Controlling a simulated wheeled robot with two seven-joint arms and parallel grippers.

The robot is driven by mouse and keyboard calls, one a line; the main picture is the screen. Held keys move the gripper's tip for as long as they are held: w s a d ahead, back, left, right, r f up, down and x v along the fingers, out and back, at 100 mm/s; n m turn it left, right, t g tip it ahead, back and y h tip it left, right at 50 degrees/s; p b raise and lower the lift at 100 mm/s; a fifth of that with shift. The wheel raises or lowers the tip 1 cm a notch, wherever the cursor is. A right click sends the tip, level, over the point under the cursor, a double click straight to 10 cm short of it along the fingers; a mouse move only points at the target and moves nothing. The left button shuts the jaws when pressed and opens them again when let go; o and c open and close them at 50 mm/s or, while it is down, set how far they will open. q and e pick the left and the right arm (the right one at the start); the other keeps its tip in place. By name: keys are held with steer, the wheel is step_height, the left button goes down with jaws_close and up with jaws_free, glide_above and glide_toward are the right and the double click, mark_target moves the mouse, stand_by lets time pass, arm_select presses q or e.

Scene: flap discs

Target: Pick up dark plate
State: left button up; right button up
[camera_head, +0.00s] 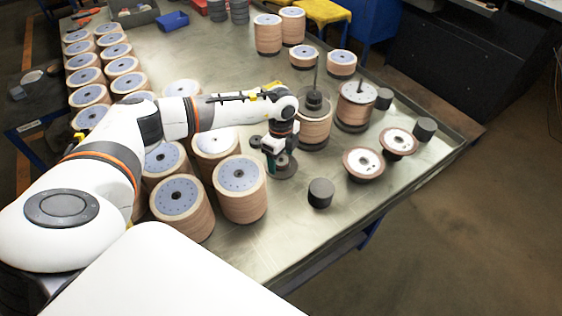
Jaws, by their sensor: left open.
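A dark round plate (288,172) lies flat on the metal table, partly hidden by my left gripper. My left gripper (273,166) points down over the plate's left part, with its jaws open. I cannot tell whether the fingertips touch the plate. Another dark plate (315,104) sits on top of a stack of flap discs (316,131) with a rod standing up from it. My right gripper is not in view.
Tall flap disc stacks (240,190) stand left of the gripper. A dark cylinder (320,192) stands at the front right. A stack with a rod (355,106) and flap discs (363,164) are to the right. The table's (400,195) right front is bare.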

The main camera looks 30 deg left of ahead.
arm_select(q)
steer(key=c, duration=1.4)
steer(key=shift+o, duration=0.2)
